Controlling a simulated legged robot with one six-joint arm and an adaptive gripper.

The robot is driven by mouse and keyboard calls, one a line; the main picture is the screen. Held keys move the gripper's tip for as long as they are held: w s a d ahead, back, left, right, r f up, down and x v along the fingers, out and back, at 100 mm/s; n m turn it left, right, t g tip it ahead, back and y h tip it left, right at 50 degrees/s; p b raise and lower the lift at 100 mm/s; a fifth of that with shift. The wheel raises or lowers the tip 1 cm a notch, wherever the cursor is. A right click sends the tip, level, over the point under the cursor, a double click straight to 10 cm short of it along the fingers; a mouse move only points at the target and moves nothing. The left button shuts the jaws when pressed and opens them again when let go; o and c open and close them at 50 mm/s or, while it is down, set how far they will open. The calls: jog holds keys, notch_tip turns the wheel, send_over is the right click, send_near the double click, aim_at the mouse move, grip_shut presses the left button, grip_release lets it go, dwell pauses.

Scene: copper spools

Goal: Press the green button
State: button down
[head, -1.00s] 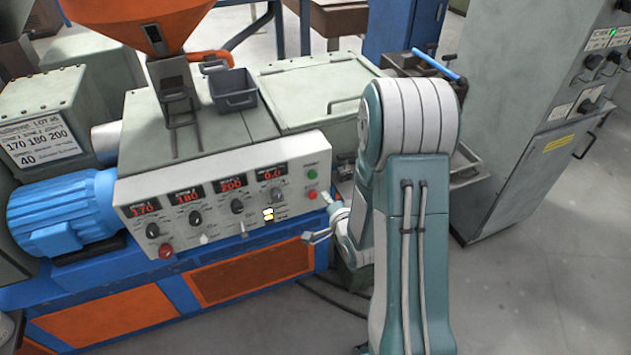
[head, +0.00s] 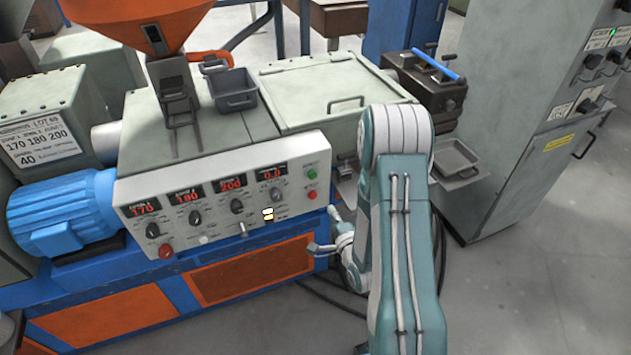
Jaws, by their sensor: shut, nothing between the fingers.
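The green button (head: 311,173) is at the upper right of the white control panel (head: 140,188), on the front of the machine. A small red button (head: 311,194) sits just below it. My gripper (head: 322,231) is at the panel's lower right corner, in front of the machine's blue frame. It is below the green button and apart from it in the picture. My gripper is shut with nothing held. It is small in this view, so its exact distance from the panel is hard to tell. The green button is in plain view.
A grey tray (head: 458,158) and a dark block (head: 425,85) stand beyond my arm. Grey floor (head: 540,280) is clear at right.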

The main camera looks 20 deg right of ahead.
aim_at(313, 176)
jog(key=w, duration=1.2)
jog(key=shift+w+d+f, duration=0.15)
jog(key=shift+w+f, duration=0.05)
jog(key=shift+w, duration=0.2)
